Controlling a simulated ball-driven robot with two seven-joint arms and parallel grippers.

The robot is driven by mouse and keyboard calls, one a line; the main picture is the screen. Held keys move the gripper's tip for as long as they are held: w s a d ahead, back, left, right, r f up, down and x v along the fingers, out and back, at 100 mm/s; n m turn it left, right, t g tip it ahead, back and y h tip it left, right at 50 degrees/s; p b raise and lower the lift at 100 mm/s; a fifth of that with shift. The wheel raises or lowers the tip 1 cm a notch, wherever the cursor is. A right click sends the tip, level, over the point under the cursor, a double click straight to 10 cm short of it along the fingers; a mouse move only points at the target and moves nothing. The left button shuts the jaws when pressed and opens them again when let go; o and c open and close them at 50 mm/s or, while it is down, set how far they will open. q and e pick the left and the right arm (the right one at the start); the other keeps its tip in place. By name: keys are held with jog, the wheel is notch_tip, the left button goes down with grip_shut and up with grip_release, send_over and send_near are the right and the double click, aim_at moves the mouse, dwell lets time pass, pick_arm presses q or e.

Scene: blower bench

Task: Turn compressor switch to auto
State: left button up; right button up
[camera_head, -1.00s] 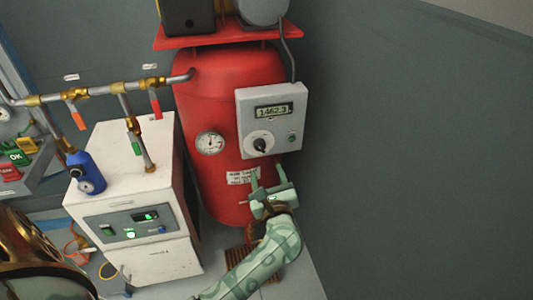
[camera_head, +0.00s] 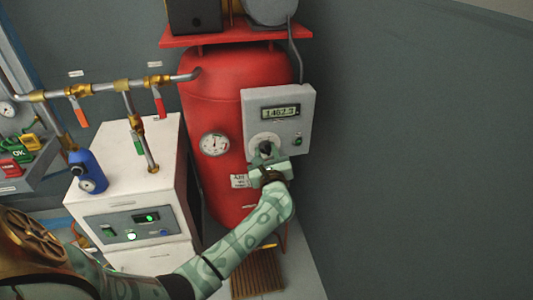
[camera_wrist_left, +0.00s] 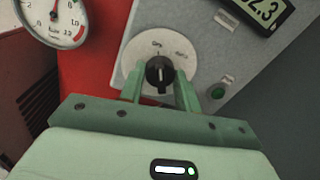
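The compressor switch is a black rotary knob (camera_wrist_left: 160,72) on a pale round dial plate (camera_wrist_left: 133,58), on the grey control box (camera_head: 306,112) fixed to the red tank. Small dial labels show above the knob, too blurred to read surely. My left gripper (camera_head: 265,153) is at the dial in the head view and partly covers it. In the left wrist view, its two green fingers (camera_wrist_left: 160,90) are apart, one on each side of the knob. I cannot tell whether they touch it. My right gripper is not in view.
The box has a display (camera_head: 281,113) reading about 1462.3 and a green button (camera_wrist_left: 217,92). A pressure gauge (camera_head: 214,145) is left of the box. A white cabinet (camera_head: 113,186) and pipes with valves (camera_head: 125,87) stand further left. The right side is clear to the wall.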

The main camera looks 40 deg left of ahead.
pick_arm(q)
jog(key=shift+c, duration=0.7)
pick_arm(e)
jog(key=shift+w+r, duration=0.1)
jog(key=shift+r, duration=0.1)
pick_arm(q)
jog(key=shift+r+m+p, duration=0.2)
jog(key=shift+m+p, duration=0.7)
jog(key=shift+m, duration=0.2)
jog(key=m+p, duration=0.1)
jog(key=m, duration=0.1)
jog(key=shift+m+g+p, duration=0.3)
jog(key=shift+p, duration=0.05)
jog(key=m+p, duration=0.2)
jog(key=m, duration=0.2)
jog(key=shift+d+m+p, duration=0.15)
jog(key=shift+m+p, duration=0.15)
jog(key=shift+m, duration=0.1)
jog(key=shift+f+m+p, duration=0.15)
jog(key=shift+m+p, duration=0.2)
jog(key=shift+m, duration=0.55)
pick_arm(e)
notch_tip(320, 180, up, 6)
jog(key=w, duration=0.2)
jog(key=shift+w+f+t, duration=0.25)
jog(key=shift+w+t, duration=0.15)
pick_arm(q)
jog(key=o, duration=1)
jog(key=shift+w, duration=0.1)
